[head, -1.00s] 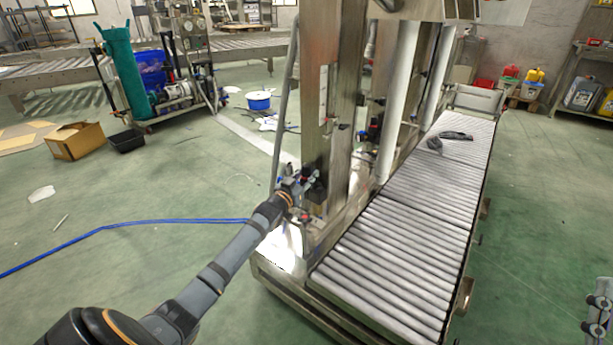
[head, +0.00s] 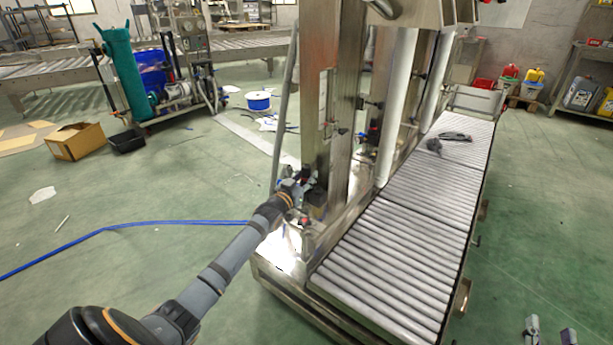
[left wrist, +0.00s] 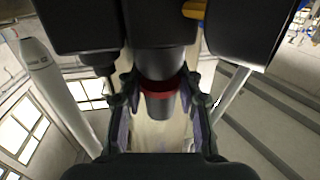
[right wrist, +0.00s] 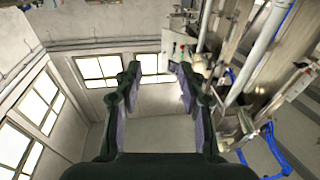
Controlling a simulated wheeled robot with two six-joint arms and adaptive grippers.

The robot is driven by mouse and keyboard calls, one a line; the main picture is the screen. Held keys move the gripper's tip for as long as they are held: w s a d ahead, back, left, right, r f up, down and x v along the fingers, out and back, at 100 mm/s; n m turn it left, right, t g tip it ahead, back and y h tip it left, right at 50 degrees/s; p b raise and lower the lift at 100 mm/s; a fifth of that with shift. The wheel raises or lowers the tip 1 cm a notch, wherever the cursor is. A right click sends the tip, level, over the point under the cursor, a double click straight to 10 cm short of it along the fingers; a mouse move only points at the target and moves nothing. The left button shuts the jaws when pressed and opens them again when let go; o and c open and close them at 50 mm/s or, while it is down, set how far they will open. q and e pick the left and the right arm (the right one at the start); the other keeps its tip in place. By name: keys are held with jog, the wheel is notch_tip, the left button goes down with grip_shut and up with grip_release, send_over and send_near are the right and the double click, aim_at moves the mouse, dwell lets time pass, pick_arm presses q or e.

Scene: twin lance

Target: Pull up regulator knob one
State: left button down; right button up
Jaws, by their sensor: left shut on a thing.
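In the left wrist view a dark grey regulator knob with a red ring (left wrist: 163,88) sits between the fingers of my left gripper (left wrist: 158,112). The fingers are shut on it, one on each side. In the head view my left gripper (head: 300,184) is at the lower part of the steel machine's column, and the knob itself is too small and covered to make out. My right gripper (head: 551,332) is at the bottom right of the head view, away from the machine. In the right wrist view (right wrist: 160,95) its fingers are wide apart and empty.
The steel column (head: 325,110) rises right behind my left gripper. A roller conveyor (head: 400,245) runs along its right side, with a dark object (head: 455,137) on it. A blue hose (head: 130,225) lies on the floor at left.

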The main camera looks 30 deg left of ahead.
aim_at(304, 178)
pick_arm(q)
jog(key=shift+r, duration=0.2)
pick_arm(e)
jog(key=shift+f+g, duration=0.3)
jog(key=shift+f, duration=0.3)
pick_arm(q)
jog(key=c, duration=1)
grip_release()
jog(key=shift+r, duration=0.1)
jog(key=shift+o, duration=0.7)
pick_arm(e)
jog(key=shift+r, duration=0.1)
pick_arm(q)
jog(key=shift+s+f, duration=0.2)
jog(key=shift+s, duration=0.65)
jog(key=shift+s+d+r, duration=0.1)
jog(key=shift+s+d, duration=0.05)
jog(key=shift+s, duration=1.35)
jog(key=shift+s+d, duration=0.15)
jog(key=shift+s, duration=1.3)
